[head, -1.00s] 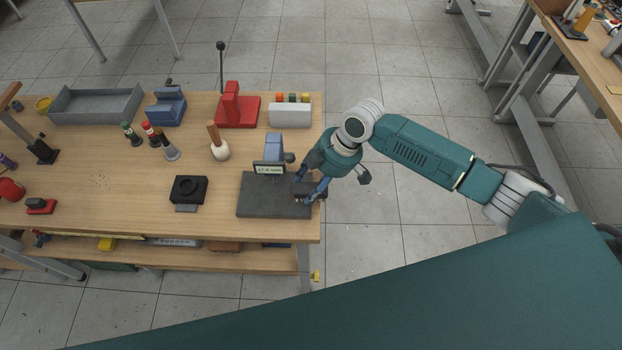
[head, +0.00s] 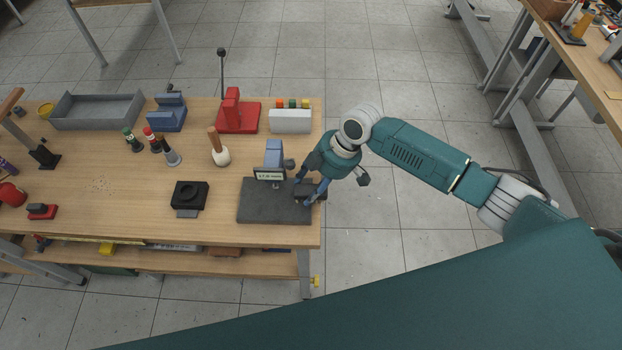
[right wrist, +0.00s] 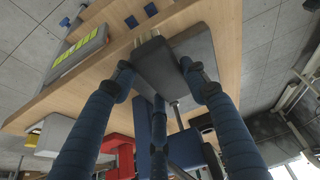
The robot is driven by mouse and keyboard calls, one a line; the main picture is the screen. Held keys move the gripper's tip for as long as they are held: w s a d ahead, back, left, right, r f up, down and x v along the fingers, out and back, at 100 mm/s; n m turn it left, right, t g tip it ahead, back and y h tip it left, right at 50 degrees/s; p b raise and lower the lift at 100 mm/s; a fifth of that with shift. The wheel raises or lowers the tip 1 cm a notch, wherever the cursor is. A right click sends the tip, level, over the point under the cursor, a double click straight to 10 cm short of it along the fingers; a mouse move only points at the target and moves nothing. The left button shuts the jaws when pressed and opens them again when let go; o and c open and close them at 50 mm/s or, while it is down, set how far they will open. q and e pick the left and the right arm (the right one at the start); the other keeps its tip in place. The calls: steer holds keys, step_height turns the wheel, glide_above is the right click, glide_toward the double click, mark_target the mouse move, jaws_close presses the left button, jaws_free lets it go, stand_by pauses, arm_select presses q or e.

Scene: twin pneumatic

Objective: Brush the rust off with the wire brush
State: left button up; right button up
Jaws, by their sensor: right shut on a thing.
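My right gripper (head: 311,190) is at the right edge of the bench, over the right side of a dark grey plate (head: 265,210). Its blue-wrapped fingers are shut on a dark grey block (right wrist: 170,62), in the right wrist view. Thin tan strands (right wrist: 152,38) show at the block's far end, perhaps the wire bristles; I cannot tell for sure that it is the wire brush. In the head view the fingers partly hide it, and contact with the plate is unclear. No rust can be made out. My left gripper is not in view.
A blue upright (head: 273,152) with a small display (head: 269,174) stands at the plate's back edge. A black square fixture (head: 189,194) is to the left.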

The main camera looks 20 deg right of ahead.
steer(key=shift+s+a+p, duration=0.2)
steer(key=shift+s+p, duration=0.1)
steer(key=shift+s, duration=0.3)
steer(key=shift+w+d+f+b, duration=0.15)
steer(key=shift+w+b, duration=0.15)
steer(key=shift+w, duration=0.05)
steer(key=shift+w+d+b, duration=0.2)
steer(key=shift+w+b, duration=0.1)
steer(key=shift+w, duration=0.2)
steer(key=shift+w+d+b, duration=0.15)
steer(key=shift+w+b, duration=0.1)
steer(key=shift+w, duration=0.25)
steer(key=shift+s+a+p, duration=0.15)
steer(key=shift+s+p, duration=0.5)
steer(key=shift+p, duration=0.2)
steer(key=shift+s+a+p, duration=0.25)
steer(key=shift+s+p, duration=0.45)
steer(key=shift+s, duration=0.25)
steer(key=shift+w+d, duration=0.1)
steer(key=shift+w, duration=0.25)
steer(key=shift+w+b, duration=0.35)
steer(key=shift+w, duration=0.2)
steer(key=shift+r, duration=0.2)
